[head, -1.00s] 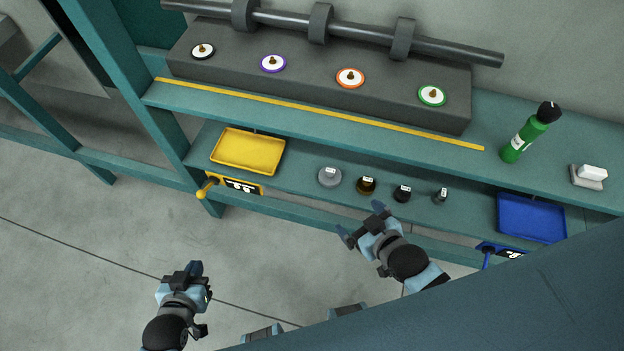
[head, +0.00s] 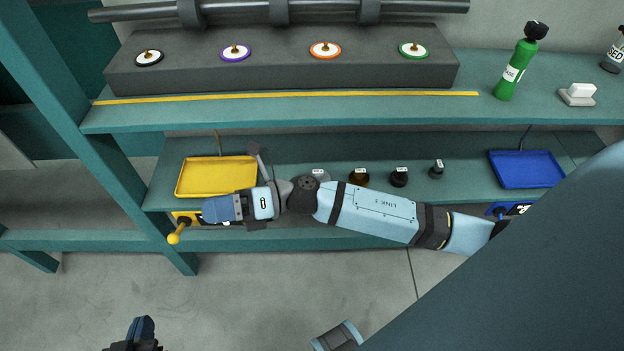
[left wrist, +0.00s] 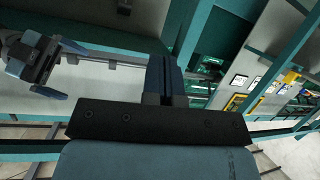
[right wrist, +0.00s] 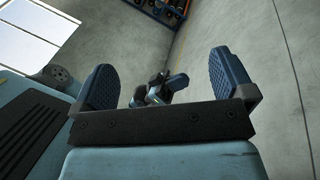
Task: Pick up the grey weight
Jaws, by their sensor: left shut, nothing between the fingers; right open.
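The grey weight (head: 320,174) stands on the lower shelf between the yellow tray and the brown weight. It is mostly hidden behind my right arm; only its label and a bit of its top show. My right gripper (head: 222,208) is open and empty, in front of the yellow tray and left of the weight. Its spread fingers show in the right wrist view (right wrist: 170,85). My left gripper (head: 141,330) is low at the left of the head view, over the floor and away from the shelf. In the left wrist view its fingers (left wrist: 164,80) are together and empty.
A brown weight (head: 359,178), a black weight (head: 399,178) and a small dark weight (head: 437,170) stand right of it. The yellow tray (head: 216,177) and blue tray (head: 527,169) flank them. A green bottle (head: 518,68) stands above.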

